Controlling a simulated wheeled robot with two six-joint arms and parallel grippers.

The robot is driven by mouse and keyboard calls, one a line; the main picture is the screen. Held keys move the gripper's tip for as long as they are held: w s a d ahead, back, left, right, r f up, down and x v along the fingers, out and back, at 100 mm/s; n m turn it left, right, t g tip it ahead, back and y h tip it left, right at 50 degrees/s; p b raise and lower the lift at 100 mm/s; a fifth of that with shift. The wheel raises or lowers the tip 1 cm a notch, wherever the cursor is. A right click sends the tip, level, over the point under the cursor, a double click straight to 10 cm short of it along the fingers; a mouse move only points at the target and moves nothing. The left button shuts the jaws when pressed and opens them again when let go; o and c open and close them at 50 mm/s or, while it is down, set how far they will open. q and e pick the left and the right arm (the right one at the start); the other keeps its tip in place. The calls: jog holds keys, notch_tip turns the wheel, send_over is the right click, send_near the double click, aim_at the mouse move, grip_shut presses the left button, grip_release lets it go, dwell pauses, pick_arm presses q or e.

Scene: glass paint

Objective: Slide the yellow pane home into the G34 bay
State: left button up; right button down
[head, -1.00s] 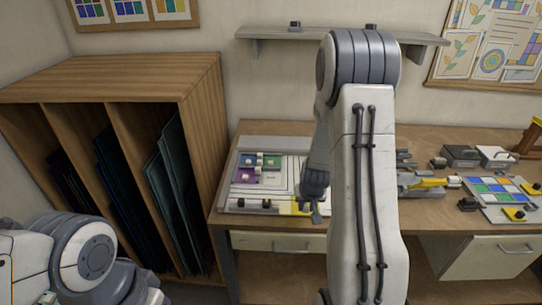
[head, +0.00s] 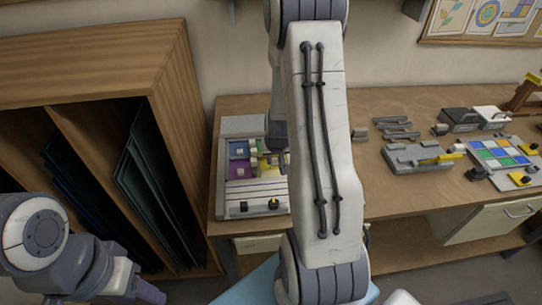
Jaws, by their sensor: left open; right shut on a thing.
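The assembly board (head: 225,180) lies on the left end of the bench, with coloured panes in its upper part. The yellow pane (head: 265,168) shows as a small yellow patch beside the purple pane (head: 239,170), just below the green pane (head: 254,152). My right gripper (head: 281,162) reaches down over the board's right side and is shut on the yellow pane. My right arm hides much of the fingers and the board's right part. I cannot read the G34 label or tell whether the pane is seated. Only links of my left arm show at lower left; its fingers are out of view.
A wooden rack (head: 95,60) with dark sheets stands left of the bench (head: 390,190). Grey tooling (head: 418,157) and a finished colour panel (head: 498,155) lie to the right. A black box (head: 459,119) and a white box (head: 491,116) stand behind them.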

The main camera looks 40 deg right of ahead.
aim_at(275, 168)
jog(key=shift+f+b, duration=0.65)
jog(key=shift+f, duration=0.25)
notch_tip(275, 168, down, 3)
jog(key=b, duration=0.2)
jog(key=shift+b, duration=0.4)
jog(key=shift+f, duration=0.15)
jog(key=shift+f, duration=0.1)
jog(key=shift+w+a+p, duration=0.2)
jog(key=shift+w+p, duration=0.45)
jog(key=shift+w+a+p, duration=0.15)
jog(key=shift+w+p, duration=0.45)
jog(key=shift+p, duration=0.05)
dwell(1.6)
jog(key=c, duration=0.6)
grip_release()
